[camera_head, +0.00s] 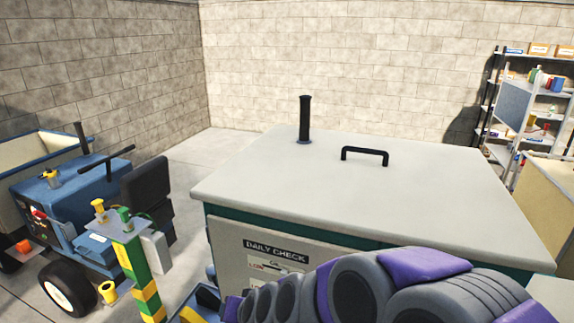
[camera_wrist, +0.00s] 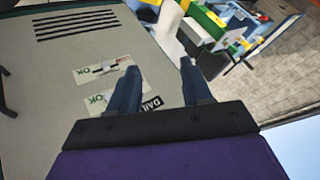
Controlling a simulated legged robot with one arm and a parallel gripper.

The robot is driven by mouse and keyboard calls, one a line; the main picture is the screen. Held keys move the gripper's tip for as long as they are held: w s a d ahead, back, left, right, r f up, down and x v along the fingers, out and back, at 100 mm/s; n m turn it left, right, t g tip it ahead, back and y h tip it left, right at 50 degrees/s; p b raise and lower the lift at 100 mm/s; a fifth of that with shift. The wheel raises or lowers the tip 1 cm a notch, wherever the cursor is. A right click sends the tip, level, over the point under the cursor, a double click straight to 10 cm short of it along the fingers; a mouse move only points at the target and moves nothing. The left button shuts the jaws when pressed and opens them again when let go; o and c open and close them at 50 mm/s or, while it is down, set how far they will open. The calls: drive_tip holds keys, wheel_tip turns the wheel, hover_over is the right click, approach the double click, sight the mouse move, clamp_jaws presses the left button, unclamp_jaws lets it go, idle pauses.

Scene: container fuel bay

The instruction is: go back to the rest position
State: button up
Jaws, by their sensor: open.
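My gripper (camera_wrist: 161,92) shows in the wrist view with two dark fingers apart and nothing between them. Behind the fingers is the front panel of a grey cabinet (camera_wrist: 60,75), with vent slots and paper labels (camera_wrist: 106,98) marked OK. In the head view my grey and purple arm crosses the lower right, in front of the same cabinet (camera_head: 350,190). The gripper itself is hidden in the head view. The cabinet's top carries a black upright post (camera_head: 305,118) and a black handle (camera_head: 365,153). A "Daily check" sign (camera_head: 276,250) is on its front.
A blue tractor (camera_head: 75,205) stands at the left. A green and yellow post (camera_head: 135,265) with small coloured fittings stands between it and the cabinet. Shelves (camera_head: 535,105) with goods are at the back right, beside a beige box (camera_head: 545,195). Floor behind the cabinet's left side is clear.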

drive_tip(key=s+d+r+g+h, duration=0.2)
drive_tip(key=s+d+g, duration=0.2)
drive_tip(key=s+d, duration=0.8)
drive_tip(key=s+d+r+g+h, duration=0.2)
drive_tip(key=s+d+g+h, duration=0.1)
drive_tip(key=s+d, duration=1)
drive_tip(key=s+g, duration=0.1)
drive_tip(key=s, duration=0.2)
drive_tip(key=shift+d+r+h, duration=0.25)
drive_tip(key=shift+h, duration=0.05)
